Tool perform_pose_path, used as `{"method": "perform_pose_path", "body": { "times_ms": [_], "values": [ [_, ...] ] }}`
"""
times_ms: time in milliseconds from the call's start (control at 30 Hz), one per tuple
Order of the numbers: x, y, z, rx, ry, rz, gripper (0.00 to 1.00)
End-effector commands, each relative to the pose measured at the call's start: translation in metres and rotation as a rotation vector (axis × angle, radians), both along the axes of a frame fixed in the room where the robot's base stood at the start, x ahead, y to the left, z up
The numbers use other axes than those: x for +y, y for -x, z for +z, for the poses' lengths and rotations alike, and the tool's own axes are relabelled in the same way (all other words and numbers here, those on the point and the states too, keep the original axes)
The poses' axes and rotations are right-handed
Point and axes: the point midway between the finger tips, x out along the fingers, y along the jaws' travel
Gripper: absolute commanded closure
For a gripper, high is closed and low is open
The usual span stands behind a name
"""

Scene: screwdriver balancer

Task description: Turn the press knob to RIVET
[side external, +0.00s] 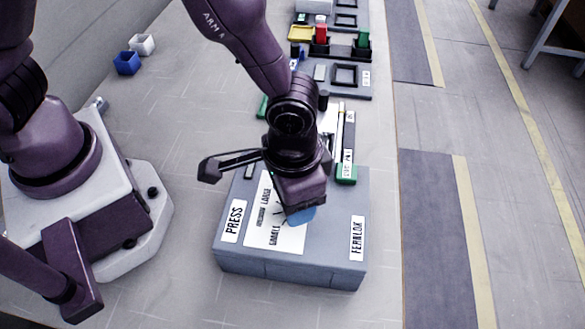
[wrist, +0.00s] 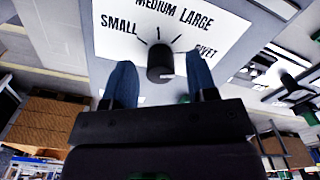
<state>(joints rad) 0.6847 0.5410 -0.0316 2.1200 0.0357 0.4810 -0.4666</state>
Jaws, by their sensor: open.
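The press (side external: 290,268) is a grey-blue box with a white dial panel (side external: 262,235) on top and PRESS and FERALOK labels. My gripper (side external: 300,214) is over the panel, pointing down, and it hides the knob in the side view. In the wrist view the dark round knob (wrist: 160,62) sits on the white panel, between and slightly beyond the two blue fingers of my gripper (wrist: 161,80). The fingers are apart, with a gap to the knob on each side. SMALL, MEDIUM, LARGE and RIVET (wrist: 206,51) are printed around it. Which mark the knob points to is unclear.
Behind the press stands a rack with a green-ended bar (side external: 346,174). Further back are trays (side external: 345,76) with red, green and yellow parts. A blue cup (side external: 127,63) and a white cup (side external: 142,44) stand at the back left. The table between is mostly clear.

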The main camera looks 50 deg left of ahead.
Motion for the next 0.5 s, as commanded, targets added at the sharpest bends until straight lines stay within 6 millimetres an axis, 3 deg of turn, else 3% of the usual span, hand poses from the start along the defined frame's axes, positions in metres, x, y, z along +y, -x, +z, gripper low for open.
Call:
{"method": "perform_pose_path", "body": {
  "times_ms": [500],
  "values": [
    [0.000, -0.001, 0.104, -0.004, 0.003, 0.000, 0.48]
  ]
}}
